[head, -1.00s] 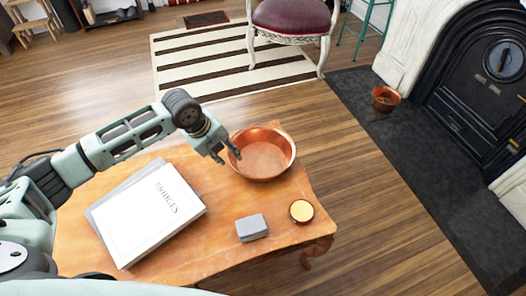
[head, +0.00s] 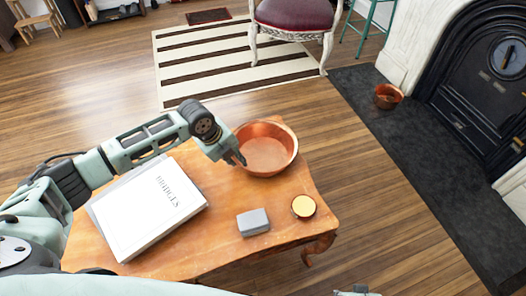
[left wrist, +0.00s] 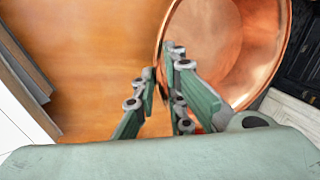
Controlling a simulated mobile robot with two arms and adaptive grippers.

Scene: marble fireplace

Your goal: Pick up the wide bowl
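The wide bowl (head: 266,153) is copper-coloured and stands upright on the back right of the wooden table (head: 225,203). My left gripper (head: 238,159) is at the bowl's left rim. In the left wrist view the bowl (left wrist: 235,45) fills the upper right. The left gripper's fingers (left wrist: 160,75) are close together, one outside the wall and one over the inside, with the rim between them. The exact contact at the tips is partly hidden. A small part of my right arm shows at the bottom edge of the head view; its fingers cannot be made out.
A thick white book (head: 150,212) lies on the table's left. A small grey box (head: 253,222) and a round yellow-topped tin (head: 303,206) lie in front of the bowl. A copper pot (head: 388,96) stands on the dark hearth. A chair (head: 295,15) stands behind on a striped rug.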

